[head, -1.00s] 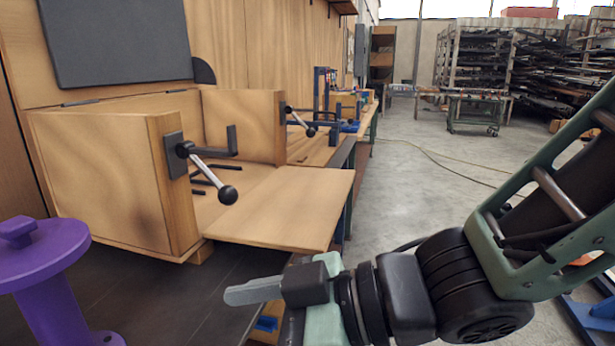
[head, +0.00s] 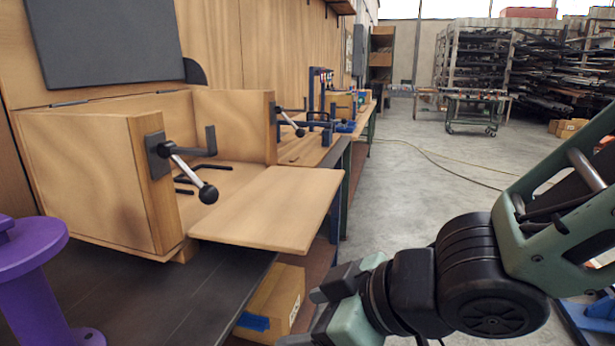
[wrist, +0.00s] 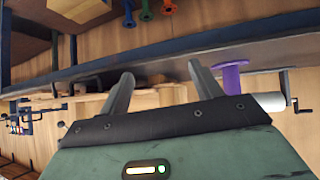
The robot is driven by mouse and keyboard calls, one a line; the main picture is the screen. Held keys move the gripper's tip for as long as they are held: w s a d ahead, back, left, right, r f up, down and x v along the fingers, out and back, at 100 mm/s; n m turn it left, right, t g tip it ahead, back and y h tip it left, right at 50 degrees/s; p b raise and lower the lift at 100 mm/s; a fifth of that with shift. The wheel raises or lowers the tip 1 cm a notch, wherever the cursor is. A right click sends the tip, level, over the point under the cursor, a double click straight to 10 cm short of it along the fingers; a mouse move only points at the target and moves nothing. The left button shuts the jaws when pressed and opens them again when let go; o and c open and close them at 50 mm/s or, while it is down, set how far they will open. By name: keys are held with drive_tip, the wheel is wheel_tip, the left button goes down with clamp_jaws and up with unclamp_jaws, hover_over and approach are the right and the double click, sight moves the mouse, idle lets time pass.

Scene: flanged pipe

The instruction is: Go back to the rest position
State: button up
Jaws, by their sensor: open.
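My gripper (head: 316,316) is at the bottom centre of the head view, beside the front edge of the dark workbench. In the wrist view my gripper (wrist: 156,88) shows two grey fingers spread apart, with nothing between them. A purple flanged pipe (head: 38,285) stands upright on the bench at the lower left of the head view, well apart from my gripper. A purple flanged part (wrist: 232,78) also shows in the wrist view, beyond the right finger.
A wooden box fixture (head: 95,185) with black-knobbed crank handles (head: 208,193) stands on the bench (head: 150,300). Its wooden board (head: 268,210) juts toward the aisle. A cardboard box (head: 272,300) sits below the bench edge. The concrete floor (head: 400,190) to the right is open.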

drive_tip(key=s+d+f+m+g+h, duration=0.25)
drive_tip(key=s+d+h, duration=0.2)
drive_tip(key=d, duration=0.25)
drive_tip(key=s+d+f+m+g+h, duration=0.2)
drive_tip(key=s+d+m+g+h, duration=0.1)
drive_tip(key=s+d, duration=0.3)
wheel_tip(320, 180, up, 14)
drive_tip(key=p, duration=1.4)
drive_tip(key=shift+w+d+r, duration=0.2)
drive_tip(key=shift+w+d, duration=0.1)
drive_tip(key=shift+w, duration=0.1)
